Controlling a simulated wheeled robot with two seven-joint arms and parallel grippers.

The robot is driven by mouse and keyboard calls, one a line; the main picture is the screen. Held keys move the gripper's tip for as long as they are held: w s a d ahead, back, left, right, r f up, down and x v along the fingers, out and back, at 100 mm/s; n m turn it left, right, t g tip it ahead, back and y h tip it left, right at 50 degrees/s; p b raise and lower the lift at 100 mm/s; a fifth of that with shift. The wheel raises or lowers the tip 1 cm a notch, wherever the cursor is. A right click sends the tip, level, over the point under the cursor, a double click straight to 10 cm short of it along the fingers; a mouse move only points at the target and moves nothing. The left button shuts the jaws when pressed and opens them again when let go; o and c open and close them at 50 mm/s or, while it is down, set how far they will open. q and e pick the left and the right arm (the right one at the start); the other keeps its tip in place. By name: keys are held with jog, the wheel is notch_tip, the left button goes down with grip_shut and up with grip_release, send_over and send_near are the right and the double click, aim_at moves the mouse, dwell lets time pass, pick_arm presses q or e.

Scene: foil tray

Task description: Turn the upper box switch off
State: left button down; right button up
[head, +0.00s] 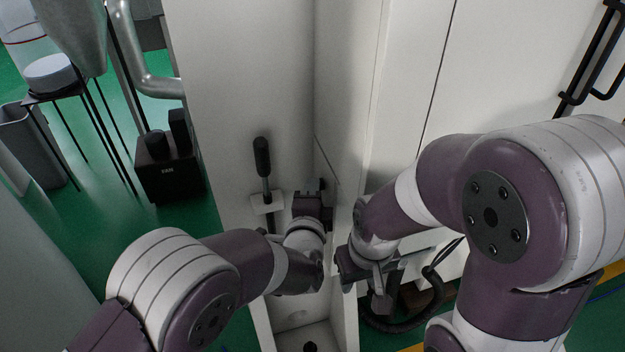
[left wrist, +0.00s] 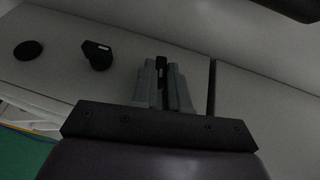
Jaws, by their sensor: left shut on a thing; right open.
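My left gripper (head: 313,188) is up against the pale box wall in the head view. In the left wrist view its two grey fingers (left wrist: 163,85) are closed around a black switch knob (left wrist: 162,72), of which only a narrow strip shows between them. A second black knob (left wrist: 97,55) with a small pale mark sits on the same panel (left wrist: 135,48), to the left and clear of the fingers. Its label is too small to read. My right gripper (head: 383,295) is open, low and to the right of the left one, with its fingers partly hidden.
A black-handled lever (head: 262,160) stands on the box just left of my left gripper. A round black part (left wrist: 27,50) is on the panel's far left. A dark cable (head: 435,290) hangs by my right gripper. A black stool (head: 60,90) stands far left.

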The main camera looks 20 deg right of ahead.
pick_arm(q)
jog(key=shift+w+r+n+g+y+p, duration=0.3)
jog(key=shift+n+g+p, duration=0.6)
jog(key=shift+g, duration=1.55)
jog(key=shift+w+r+n+g+y+p, duration=0.15)
jog(key=shift+w+r+n+g+p, duration=0.25)
jog(key=shift+g+p, duration=1.6)
jog(key=shift+w+r+n+g+y+p, duration=0.25)
jog(key=shift+w+n+g+p, duration=0.25)
jog(key=shift+g, duration=2.45)
jog(key=shift+s, duration=0.1)
jog(key=shift+f, duration=0.1)
jog(key=c, duration=1.1)
grip_release()
jog(key=shift+c, duration=0.2)
